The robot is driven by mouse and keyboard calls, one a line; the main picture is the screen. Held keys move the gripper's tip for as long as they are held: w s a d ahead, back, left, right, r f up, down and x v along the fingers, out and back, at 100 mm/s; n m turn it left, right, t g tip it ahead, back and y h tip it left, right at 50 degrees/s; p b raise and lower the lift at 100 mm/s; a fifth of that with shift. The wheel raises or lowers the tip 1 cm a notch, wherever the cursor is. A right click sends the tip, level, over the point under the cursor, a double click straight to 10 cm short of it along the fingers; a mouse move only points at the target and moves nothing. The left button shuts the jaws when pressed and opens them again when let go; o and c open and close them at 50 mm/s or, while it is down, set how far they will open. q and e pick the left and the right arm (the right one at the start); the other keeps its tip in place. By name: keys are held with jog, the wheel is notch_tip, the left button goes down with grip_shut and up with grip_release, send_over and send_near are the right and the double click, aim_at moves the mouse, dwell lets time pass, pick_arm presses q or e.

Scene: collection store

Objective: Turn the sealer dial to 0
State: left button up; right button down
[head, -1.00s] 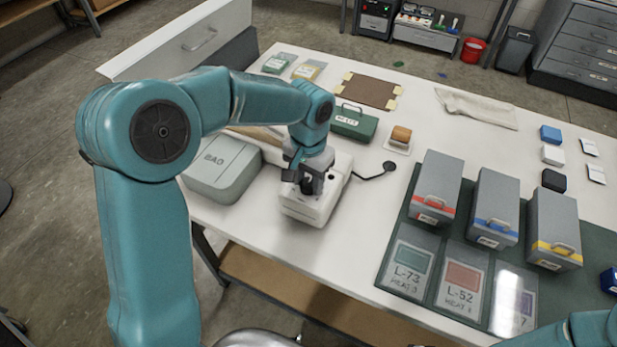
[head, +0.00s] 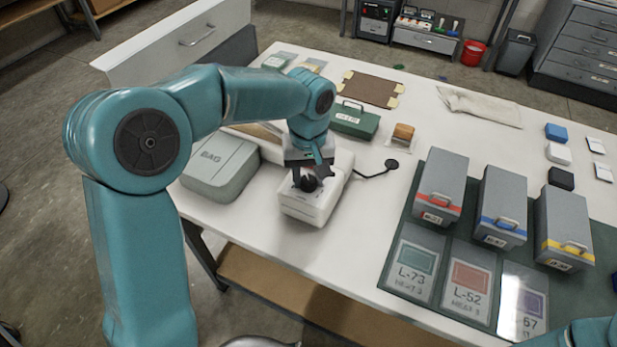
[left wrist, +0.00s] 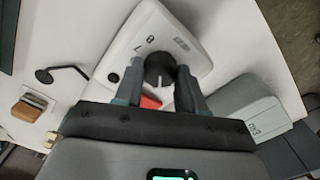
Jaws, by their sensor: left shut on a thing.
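The sealer (head: 318,205) is a white box near the front left of the table. Its black dial (head: 307,183) is on the near top face; in the left wrist view the dial (left wrist: 159,68) shows a pale pointer line, with the printed marks 8 and 7 beside it. My left gripper (head: 305,172) is over the sealer, its fingers shut on the dial from both sides. The left gripper also shows in the left wrist view (left wrist: 160,88). A 0 mark is not readable. Only a bit of my right arm shows at the lower right; its gripper is out of view.
A grey-green BAG case (head: 222,168) stands left of the sealer. A black round pad on a cord (head: 391,164) lies to its right, near a wooden block (head: 403,132). Grey boxes (head: 441,185) stand on a green mat at right. Bare table lies between.

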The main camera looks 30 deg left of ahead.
pick_arm(q)
jog(key=n+b, duration=0.1)
jog(key=n, duration=0.3)
jog(key=shift+n, duration=0.3)
jog(key=n+b, duration=0.1)
jog(key=n, duration=0.2)
jog(key=shift+n, duration=0.4)
jog(key=n+b, duration=0.1)
jog(key=n, duration=0.3)
jog(key=shift+r+n+b, duration=0.1)
jog(key=shift+n+b, duration=0.25)
jog(key=shift+n, duration=1.75)
jog(key=o, duration=1.1)
jog(key=shift+c, duration=0.2)
